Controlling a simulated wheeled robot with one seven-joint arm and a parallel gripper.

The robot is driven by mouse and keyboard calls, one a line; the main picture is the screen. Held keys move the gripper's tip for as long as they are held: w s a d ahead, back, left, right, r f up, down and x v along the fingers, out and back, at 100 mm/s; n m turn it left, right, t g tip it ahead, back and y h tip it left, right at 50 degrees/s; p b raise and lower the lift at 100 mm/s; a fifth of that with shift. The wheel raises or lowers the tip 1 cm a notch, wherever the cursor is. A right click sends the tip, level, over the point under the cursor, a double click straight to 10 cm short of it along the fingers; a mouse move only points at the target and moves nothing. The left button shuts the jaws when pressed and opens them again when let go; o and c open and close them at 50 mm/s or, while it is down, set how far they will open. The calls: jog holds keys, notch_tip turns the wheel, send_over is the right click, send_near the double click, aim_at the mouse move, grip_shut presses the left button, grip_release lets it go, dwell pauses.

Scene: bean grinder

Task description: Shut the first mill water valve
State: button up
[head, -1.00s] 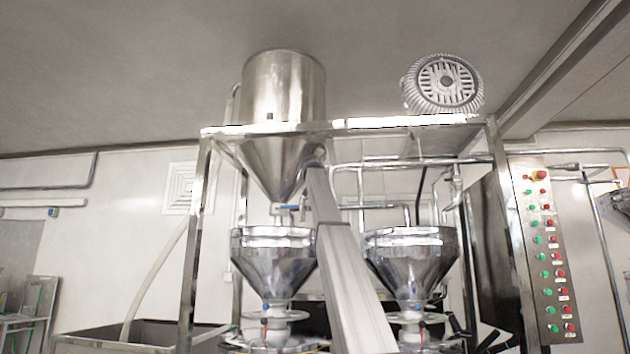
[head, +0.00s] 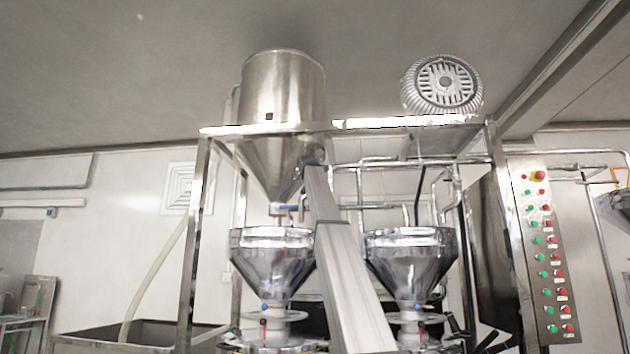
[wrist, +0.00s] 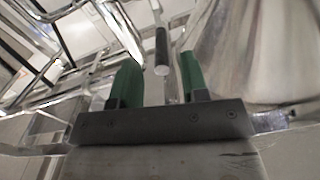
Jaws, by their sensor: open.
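In the wrist view my gripper (wrist: 159,60) has two green fingers standing apart. A dark cylindrical handle with a pale end (wrist: 161,50) on a thin metal rod shows between them, with gaps on both sides. I cannot tell whether it is level with the fingertips or beyond them, or whether it is the first mill's water valve. In the head view two steel mill hoppers, left (head: 272,258) and right (head: 410,260), have small blue and red or dark knobs below them. The gripper is not discernible there, and no valve is clearly identifiable as the water valve.
A steel frame (head: 190,250) surrounds the mills, with a large conical tank (head: 283,90) and a motor (head: 442,84) above. A slanting pale beam (head: 340,275) passes between the hoppers. A button panel (head: 545,250) stands at right. Shiny metal (wrist: 250,50) is close at the gripper's right.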

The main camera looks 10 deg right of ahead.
jog(key=v, duration=0.7)
jog(key=shift+s, duration=0.25)
jog(key=shift+a, duration=0.1)
